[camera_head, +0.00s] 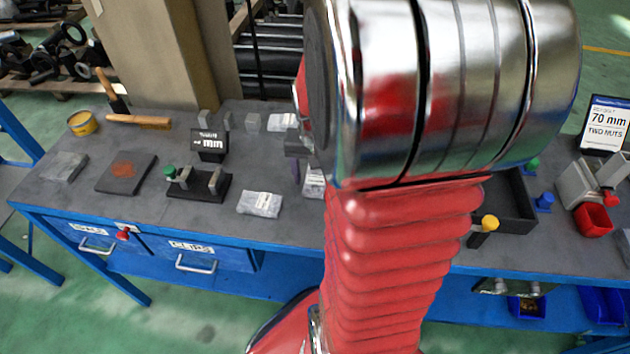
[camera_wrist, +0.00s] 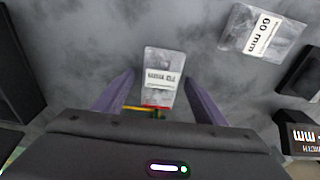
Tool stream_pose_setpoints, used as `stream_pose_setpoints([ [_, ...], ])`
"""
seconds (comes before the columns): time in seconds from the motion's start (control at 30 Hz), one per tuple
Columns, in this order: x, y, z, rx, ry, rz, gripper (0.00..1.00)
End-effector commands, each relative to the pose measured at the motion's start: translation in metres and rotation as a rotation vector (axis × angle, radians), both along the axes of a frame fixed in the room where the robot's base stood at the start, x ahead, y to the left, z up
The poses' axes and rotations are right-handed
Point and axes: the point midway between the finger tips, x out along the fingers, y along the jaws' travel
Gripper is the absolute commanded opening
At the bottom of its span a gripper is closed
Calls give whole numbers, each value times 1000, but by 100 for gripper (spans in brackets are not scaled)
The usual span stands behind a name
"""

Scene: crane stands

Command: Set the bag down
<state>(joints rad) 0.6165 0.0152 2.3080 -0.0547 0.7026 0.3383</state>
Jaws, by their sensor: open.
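My gripper (camera_wrist: 160,87) is open, its two purple fingers apart over the grey bench top. A small clear bag (camera_wrist: 163,62) with a white printed label lies between and just beyond the fingertips, with a gap on each side. It appears to rest on the bench. Something small in red, yellow and green shows at its near end. In the head view my gripper (camera_head: 297,165) is mostly hidden behind my arm, and a bag (camera_head: 313,182) shows partly beside it.
Another bag (camera_head: 260,203) lies in front on the bench; the wrist view shows a bag labelled 60 mm (camera_wrist: 262,35). A black block (camera_head: 209,147) and a dark clamp stand (camera_head: 199,186) are to the left.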

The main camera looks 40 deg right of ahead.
Motion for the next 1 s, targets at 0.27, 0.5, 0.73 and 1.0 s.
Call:
stream_pose_setpoints([
  [0.27,0,0,0,0,0,0,47],
  [0.5,0,0,0,0,0,1,30],
  [0.73,0,0,0,-1,-1,1,15],
  [1.0,1,0,2,0,-1,1,10],
])
